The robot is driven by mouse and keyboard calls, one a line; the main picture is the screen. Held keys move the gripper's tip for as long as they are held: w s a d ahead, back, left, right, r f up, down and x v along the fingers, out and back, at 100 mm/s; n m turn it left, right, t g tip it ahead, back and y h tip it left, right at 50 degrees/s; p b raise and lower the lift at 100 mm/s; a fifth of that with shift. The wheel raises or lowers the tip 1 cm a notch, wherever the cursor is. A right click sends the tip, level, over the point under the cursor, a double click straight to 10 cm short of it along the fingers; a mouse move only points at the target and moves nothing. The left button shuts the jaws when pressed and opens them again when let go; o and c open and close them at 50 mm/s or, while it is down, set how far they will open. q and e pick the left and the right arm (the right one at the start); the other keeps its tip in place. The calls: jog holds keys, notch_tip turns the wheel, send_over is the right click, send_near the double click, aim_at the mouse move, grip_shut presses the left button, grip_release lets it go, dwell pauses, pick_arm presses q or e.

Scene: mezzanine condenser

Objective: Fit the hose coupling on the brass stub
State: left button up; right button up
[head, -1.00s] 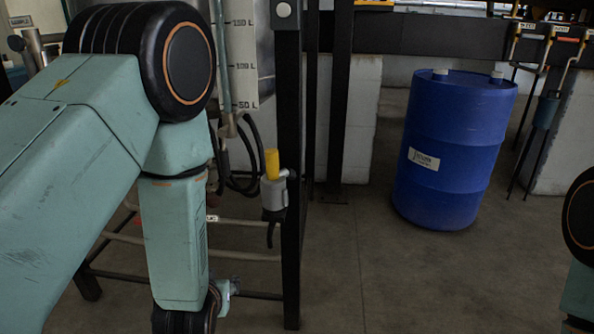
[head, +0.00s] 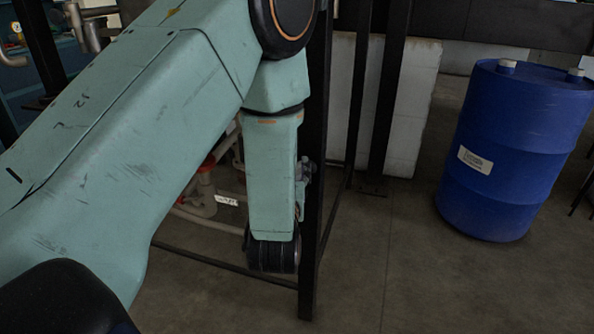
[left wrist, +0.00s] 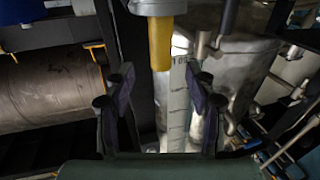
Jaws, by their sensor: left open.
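In the left wrist view a yellow cylinder (left wrist: 160,45) with a pale grey collar (left wrist: 158,7) comes down from the top edge; it may be the hose coupling, but I cannot be sure. My left gripper (left wrist: 162,92) is open, its two dark fingers apart on either side below the grey collar. The yellow end shows in the gap between the fingers, and nothing is visibly gripped. In the head view my left arm hides this part and most of the gripper. I cannot make out the brass stub. My right gripper is not in view.
A blue drum (head: 516,150) stands on the floor at the right. A dark upright post (head: 316,160) stands just right of my left forearm. Pipes with red parts (head: 207,178) lie behind the arm. A metal tank (left wrist: 235,65) with a scale strip (left wrist: 178,100) shows behind the fingers.

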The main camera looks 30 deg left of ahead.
pick_arm(q)
jog(key=b+x, duration=0.2)
jog(key=x, duration=0.4)
jog(key=shift+a+r, duration=0.2)
jog(key=shift+a, duration=0.05)
jog(key=shift+w+a+f, duration=0.15)
jog(key=shift+w+a, duration=0.05)
jog(key=shift+w, duration=0.4)
jog(key=shift+s+d, duration=0.1)
jog(key=shift+c, duration=0.6)
jog(key=c, duration=0.9)
grip_shut()
